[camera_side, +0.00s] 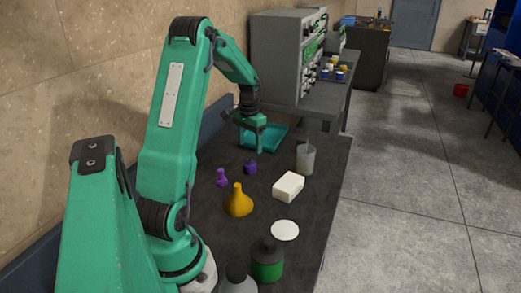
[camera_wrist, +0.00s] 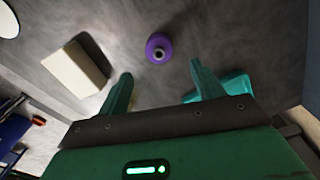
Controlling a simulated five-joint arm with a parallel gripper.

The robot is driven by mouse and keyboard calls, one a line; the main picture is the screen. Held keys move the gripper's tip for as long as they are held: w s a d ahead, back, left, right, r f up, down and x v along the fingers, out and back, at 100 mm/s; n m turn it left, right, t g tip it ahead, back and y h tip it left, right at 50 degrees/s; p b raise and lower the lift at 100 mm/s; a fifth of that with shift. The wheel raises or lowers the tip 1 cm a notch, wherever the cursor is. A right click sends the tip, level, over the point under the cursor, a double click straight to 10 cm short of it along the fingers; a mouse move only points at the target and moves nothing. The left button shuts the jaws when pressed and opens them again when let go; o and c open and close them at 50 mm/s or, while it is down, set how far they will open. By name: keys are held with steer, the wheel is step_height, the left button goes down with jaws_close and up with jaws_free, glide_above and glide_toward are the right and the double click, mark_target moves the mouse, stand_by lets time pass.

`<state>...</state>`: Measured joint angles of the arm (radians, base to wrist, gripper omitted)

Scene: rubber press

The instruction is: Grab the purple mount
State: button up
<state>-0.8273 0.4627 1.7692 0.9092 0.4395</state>
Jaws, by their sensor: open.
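Two small purple pieces stand on the dark table in the side view: a squat one (camera_side: 250,168) and a slimmer, knobbed one (camera_side: 221,178) to its left. I cannot tell for sure which is the mount. The wrist view shows one round purple piece (camera_wrist: 158,47) with a hole or recess in its top, just beyond my fingertips and between their lines. My gripper (camera_side: 260,148) hangs above the table near the teal tray, behind the squat piece. In the wrist view my gripper (camera_wrist: 160,72) is open, with nothing between its fingers.
A teal tray (camera_side: 288,132) lies at the back; its edge shows by my right finger in the wrist view (camera_wrist: 236,87). A white block (camera_side: 288,186), a translucent cup (camera_side: 306,160), a yellow flask (camera_side: 238,203), a white disc (camera_side: 285,230) and a green bottle (camera_side: 267,263) stand nearer.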

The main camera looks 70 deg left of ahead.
mark_target(250, 160)
steer(key=shift+f, duration=1.3)
steer(key=shift+f, duration=0.1)
steer(key=shift+s+d+f, duration=0.1)
steer(key=shift+f, duration=2.4)
steer(key=c, duration=1.2)
steer(key=shift+o, duration=0.2)
steer(key=shift+r, duration=0.1)
